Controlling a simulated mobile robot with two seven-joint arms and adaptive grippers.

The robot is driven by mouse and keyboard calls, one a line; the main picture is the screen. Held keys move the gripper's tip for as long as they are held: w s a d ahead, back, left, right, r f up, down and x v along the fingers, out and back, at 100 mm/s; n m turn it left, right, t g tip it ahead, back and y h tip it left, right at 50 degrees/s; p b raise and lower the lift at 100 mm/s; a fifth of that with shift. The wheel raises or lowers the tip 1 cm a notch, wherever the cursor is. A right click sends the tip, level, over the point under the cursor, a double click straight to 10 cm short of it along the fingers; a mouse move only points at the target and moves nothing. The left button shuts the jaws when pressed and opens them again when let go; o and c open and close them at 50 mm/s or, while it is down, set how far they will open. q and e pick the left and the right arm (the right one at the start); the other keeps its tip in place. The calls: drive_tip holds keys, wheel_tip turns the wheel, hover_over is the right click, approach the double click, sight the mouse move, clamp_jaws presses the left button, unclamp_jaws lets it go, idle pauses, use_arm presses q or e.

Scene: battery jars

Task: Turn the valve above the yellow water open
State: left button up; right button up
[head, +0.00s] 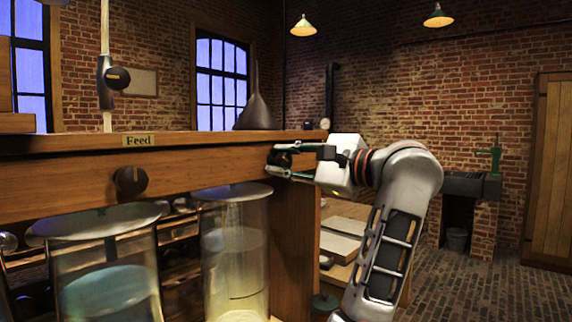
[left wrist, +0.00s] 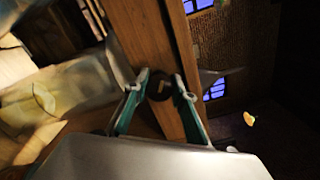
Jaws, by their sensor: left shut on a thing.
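A wooden beam (head: 60,180) with a "Feed" label carries dark round valve knobs. One knob (head: 130,181) sits above the left glass jar (head: 108,285), which holds pale bluish-green water. Another dark knob (head: 281,158) is at the right end of the beam, above and right of a second glass jar (head: 236,255) with a pale yellowish tint at its bottom. My left gripper (head: 272,161) is shut on this right knob. The left wrist view shows the knob (left wrist: 158,86) between its green-padded fingers (left wrist: 157,92). The knob's turn angle is mostly hidden. My right gripper is not in view.
A dark funnel (head: 256,108) stands on the beam's top ledge. A vertical pipe with a dark valve (head: 113,77) rises at the left. A low wooden table (head: 345,225) stands behind my arm. The brick floor (head: 490,295) at the right is clear.

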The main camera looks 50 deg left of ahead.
use_arm(q)
drive_tip(key=shift+f+n, duration=0.15)
drive_tip(key=shift+n, duration=0.75)
drive_tip(key=n+b, duration=0.1)
drive_tip(key=n, duration=0.2)
drive_tip(key=shift+n+b, duration=0.3)
drive_tip(key=shift+n, duration=0.5)
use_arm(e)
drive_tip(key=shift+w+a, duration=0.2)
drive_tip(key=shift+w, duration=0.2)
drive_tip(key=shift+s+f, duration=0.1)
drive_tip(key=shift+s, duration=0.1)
use_arm(q)
drive_tip(key=o, duration=1.1)
drive_tip(key=shift+d, duration=0.1)
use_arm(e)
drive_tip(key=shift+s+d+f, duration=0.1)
use_arm(q)
drive_tip(key=shift+w+d, duration=0.2)
drive_tip(key=shift+d, duration=1.8)
drive_tip(key=shift+w+d, duration=0.2)
drive_tip(key=shift+d, duration=1.8)
